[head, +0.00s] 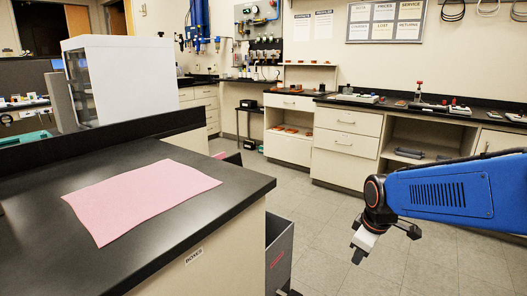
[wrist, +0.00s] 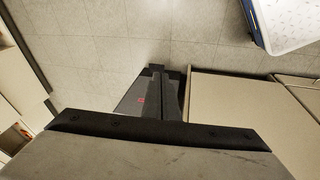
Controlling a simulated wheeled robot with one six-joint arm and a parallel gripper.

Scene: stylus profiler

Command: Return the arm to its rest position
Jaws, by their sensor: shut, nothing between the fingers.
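My blue arm reaches in from the right in the head view, bent down at its wrist. My gripper (head: 358,256) hangs over the open floor, to the right of the near black counter (head: 225,205) and clear of it. It points downward and holds nothing. In the wrist view my gripper (wrist: 157,69) shows as dark fingers together at the centre, with floor tiles beyond. The fingers are small and dark there, so their gap is hard to make out.
A pink sheet (head: 142,198) lies on the near counter. Cabinets (head: 345,142) line the back wall. Floor (head: 325,222) between is clear.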

